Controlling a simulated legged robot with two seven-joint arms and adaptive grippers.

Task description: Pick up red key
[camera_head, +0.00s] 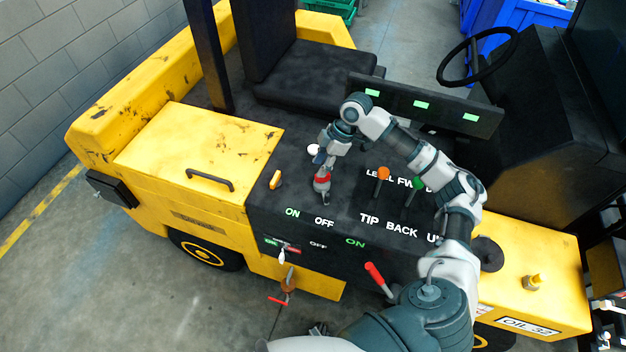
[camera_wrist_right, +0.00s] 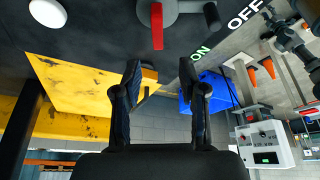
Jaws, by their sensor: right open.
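A red key (camera_head: 322,177) sits in a grey round switch on the black panel, above the ON and OFF labels. The red key also shows at the top of the right wrist view (camera_wrist_right: 157,28), pointing down from its grey disc. My right gripper (camera_head: 321,158) is over the panel, close to the key. In the right wrist view, its two dark fingers (camera_wrist_right: 160,78) are apart with nothing held between them, and the key lies beyond their tips. A dark part at the bottom edge of the head view appears to be my left gripper (camera_head: 318,329); its fingers are unclear.
A white knob (camera_head: 313,150), a yellow switch (camera_head: 276,180), and orange (camera_head: 383,173) and green (camera_head: 418,183) levers stand around the key. A red-handled lever (camera_head: 376,274) rises in front. Another red handle (camera_head: 278,300) is on the vehicle's lower side.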

